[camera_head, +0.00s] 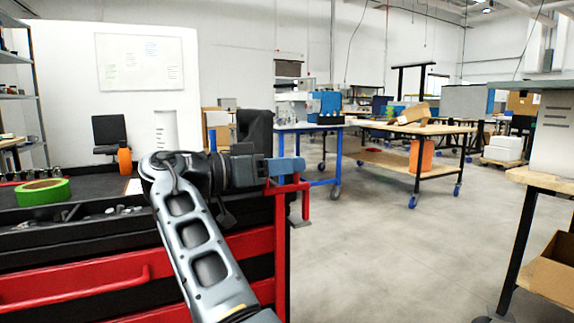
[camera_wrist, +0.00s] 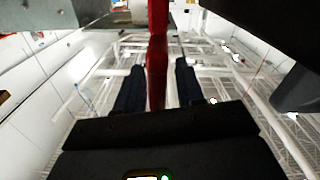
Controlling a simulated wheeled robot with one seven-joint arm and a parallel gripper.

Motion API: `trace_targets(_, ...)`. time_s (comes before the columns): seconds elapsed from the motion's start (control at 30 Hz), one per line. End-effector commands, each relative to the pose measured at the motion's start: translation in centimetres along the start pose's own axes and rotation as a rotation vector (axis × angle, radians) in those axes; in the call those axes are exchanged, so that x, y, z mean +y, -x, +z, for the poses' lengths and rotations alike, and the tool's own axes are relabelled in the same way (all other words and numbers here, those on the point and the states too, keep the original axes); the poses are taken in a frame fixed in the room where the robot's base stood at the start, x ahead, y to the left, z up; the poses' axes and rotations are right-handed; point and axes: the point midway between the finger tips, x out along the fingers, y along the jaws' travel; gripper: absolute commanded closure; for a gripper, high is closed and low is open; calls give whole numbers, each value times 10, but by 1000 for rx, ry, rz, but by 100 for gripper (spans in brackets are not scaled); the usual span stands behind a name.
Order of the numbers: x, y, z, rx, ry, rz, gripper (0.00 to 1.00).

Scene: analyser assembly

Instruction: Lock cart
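The red cart (camera_head: 215,256) stands at the lower left with a dark top and a long red front handle. A red bar frame (camera_head: 304,205) sticks out at its right end. My gripper (camera_head: 286,167) is at the top of this frame, its blue fingers pointing right. In the wrist view a red bar (camera_wrist: 157,60) runs between the two dark fingers of my gripper (camera_wrist: 159,88). The fingers are apart, with a gap on each side of the bar. I cannot tell whether any part touches it. No separate lock part can be made out.
Green tape (camera_head: 43,191) and an orange bottle (camera_head: 125,162) are on the cart top. A blue-framed cart (camera_head: 335,166) and a wooden table (camera_head: 437,129) stand behind. Another wooden table (camera_head: 540,180) is at the right edge. The grey floor (camera_head: 400,260) between is clear.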

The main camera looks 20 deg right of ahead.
Motion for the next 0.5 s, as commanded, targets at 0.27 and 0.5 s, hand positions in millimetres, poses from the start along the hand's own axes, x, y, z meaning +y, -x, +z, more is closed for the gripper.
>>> trace_targets(0.27, 0, 44, -3, 2, 1, -3, 62)
trace_targets(0.5, 0, 70, -1, 0, 1, 0, 62)
